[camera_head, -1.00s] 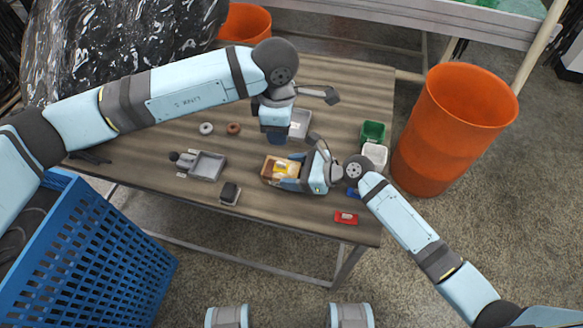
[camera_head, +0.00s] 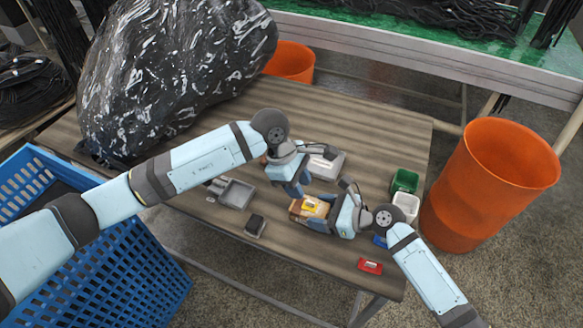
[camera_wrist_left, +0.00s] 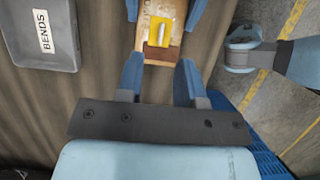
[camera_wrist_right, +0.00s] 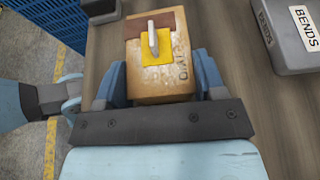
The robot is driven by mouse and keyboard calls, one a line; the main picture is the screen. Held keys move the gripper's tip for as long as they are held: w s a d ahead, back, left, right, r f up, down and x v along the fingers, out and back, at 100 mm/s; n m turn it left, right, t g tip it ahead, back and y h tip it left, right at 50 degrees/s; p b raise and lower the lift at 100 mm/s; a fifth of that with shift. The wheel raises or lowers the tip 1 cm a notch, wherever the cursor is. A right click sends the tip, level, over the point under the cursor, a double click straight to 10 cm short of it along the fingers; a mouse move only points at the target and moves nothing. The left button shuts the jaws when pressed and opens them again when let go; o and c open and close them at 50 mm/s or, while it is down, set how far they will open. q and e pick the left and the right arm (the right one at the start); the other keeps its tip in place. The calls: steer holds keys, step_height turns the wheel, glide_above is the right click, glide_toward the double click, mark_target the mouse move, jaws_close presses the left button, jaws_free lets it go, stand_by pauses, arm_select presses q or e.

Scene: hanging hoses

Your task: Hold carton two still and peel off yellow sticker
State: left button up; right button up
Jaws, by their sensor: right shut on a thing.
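Carton two (camera_head: 314,209) is a small tan box on the wooden table, with lettering that reads "TWO" in the right wrist view (camera_wrist_right: 176,84). A yellow sticker (camera_wrist_right: 156,52) with a raised white tab lies on its top face; it also shows in the left wrist view (camera_wrist_left: 158,32). My right gripper (camera_head: 325,217) is shut on the carton, one finger against each side.
A grey box marked BENDS (camera_wrist_right: 290,40) stands close behind the carton. A grey tray (camera_head: 236,194) and a small dark box (camera_head: 255,226) lie to the left. Green (camera_head: 404,181) and white (camera_head: 405,203) bins and a red item (camera_head: 370,266) lie to the right.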

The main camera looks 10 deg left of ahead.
mark_target(307, 200)
arm_select(q)
steer(key=shift+x, duration=2.55)
jaws_close()
